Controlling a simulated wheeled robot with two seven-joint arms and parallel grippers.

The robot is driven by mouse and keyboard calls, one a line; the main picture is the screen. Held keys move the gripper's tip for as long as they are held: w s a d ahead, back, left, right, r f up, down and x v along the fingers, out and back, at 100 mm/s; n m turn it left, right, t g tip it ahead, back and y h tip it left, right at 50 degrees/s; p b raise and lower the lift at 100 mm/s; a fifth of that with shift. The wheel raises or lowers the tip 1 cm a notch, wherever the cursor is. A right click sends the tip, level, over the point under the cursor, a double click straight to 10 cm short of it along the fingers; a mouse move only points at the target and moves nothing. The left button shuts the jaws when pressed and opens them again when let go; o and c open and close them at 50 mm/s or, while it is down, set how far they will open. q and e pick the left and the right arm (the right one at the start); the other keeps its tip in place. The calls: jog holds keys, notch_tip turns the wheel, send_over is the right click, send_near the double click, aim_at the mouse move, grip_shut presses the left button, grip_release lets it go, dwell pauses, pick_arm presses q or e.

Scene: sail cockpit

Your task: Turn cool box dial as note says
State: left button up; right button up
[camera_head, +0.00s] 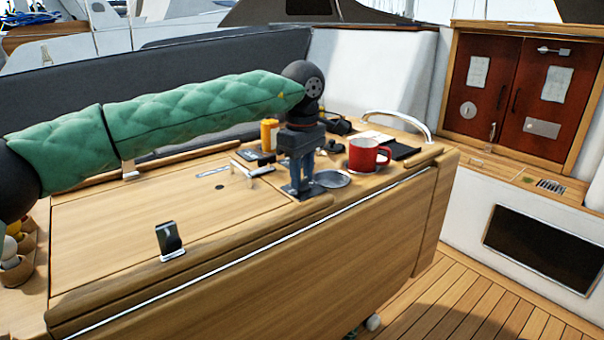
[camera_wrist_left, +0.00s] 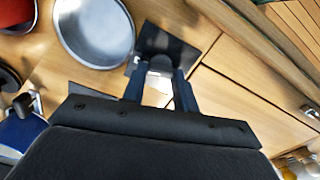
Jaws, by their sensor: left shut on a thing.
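My left gripper (camera_head: 299,182) reaches down at the front edge of the wooden lid (camera_head: 120,225). It is shut on a dark latch-like flap (camera_wrist_left: 170,42), which shows between and beyond its fingers in the left wrist view (camera_wrist_left: 160,76). A matching dark latch (camera_head: 169,238) stands tilted up further left on the same edge. I cannot make out a cool box dial. Pale sheets (camera_head: 478,71) and (camera_head: 557,84) hang on the red-brown doors; their writing is too small to read. My right gripper is out of view.
A round metal dish (camera_head: 332,179) lies close beside the left gripper, with a red mug (camera_head: 368,155) to its right. A yellow bottle (camera_head: 269,135) and dark items stand behind. A metal rail (camera_head: 400,122) curves at the far end. The lid's left part is clear.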

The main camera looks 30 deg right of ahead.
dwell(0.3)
pick_arm(q)
jog(key=o, duration=1)
jog(key=shift+r, duration=0.15)
jog(key=shift+r, duration=3.75)
